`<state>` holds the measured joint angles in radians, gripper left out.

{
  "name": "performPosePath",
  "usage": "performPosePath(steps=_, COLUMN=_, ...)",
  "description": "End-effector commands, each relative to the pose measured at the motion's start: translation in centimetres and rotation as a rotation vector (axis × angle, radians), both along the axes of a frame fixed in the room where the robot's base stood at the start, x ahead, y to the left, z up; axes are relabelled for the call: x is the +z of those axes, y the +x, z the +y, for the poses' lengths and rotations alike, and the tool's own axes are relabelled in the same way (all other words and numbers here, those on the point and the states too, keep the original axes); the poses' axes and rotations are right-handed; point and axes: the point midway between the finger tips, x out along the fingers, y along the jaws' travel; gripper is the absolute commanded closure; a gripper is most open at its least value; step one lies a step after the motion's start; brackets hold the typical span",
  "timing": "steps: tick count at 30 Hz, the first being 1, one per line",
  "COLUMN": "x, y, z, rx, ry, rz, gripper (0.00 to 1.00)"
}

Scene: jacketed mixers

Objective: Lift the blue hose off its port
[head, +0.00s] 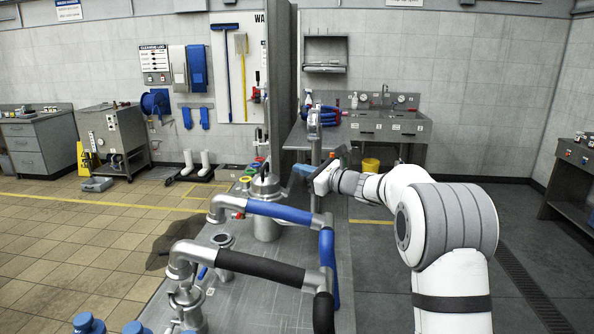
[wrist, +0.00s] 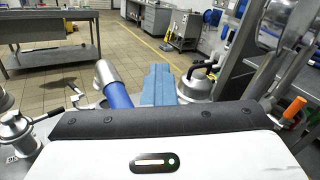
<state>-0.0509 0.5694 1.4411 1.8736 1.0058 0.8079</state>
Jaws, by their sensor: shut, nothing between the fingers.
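The blue hose (head: 280,211) runs across the bench from a silver elbow (head: 218,207) at its left end to a silver fitting on the right. A blue length drops down from there. A silver flanged port (head: 223,240) stands just below the elbow; I cannot tell whether they touch. My gripper (head: 303,170) is above and beyond the hose, apart from it. In the wrist view its blue fingers (wrist: 158,83) are together and empty. The hose (wrist: 118,95) and its elbow (wrist: 107,72) show to the left of the fingers, partly hidden by the gripper body.
A black hose (head: 262,267) with silver elbows lies nearer, beside the blue one. A domed steel vessel (head: 266,188) stands behind the hose, close to the gripper. Blue caps (head: 88,324) sit at the near left. The tiled floor at left is mostly clear.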

Motion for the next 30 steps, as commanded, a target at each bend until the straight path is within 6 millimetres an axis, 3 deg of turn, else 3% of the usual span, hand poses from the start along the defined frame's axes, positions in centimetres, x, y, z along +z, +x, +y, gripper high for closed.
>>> performPosePath(steps=16, x=-0.01, y=-0.03, z=0.09, rx=0.001, ry=0.0, rz=0.0, gripper=1.0)
performPosePath(steps=30, x=-0.01, y=-0.03, z=0.15, rx=0.002, ry=0.0, rz=0.0, gripper=0.61)
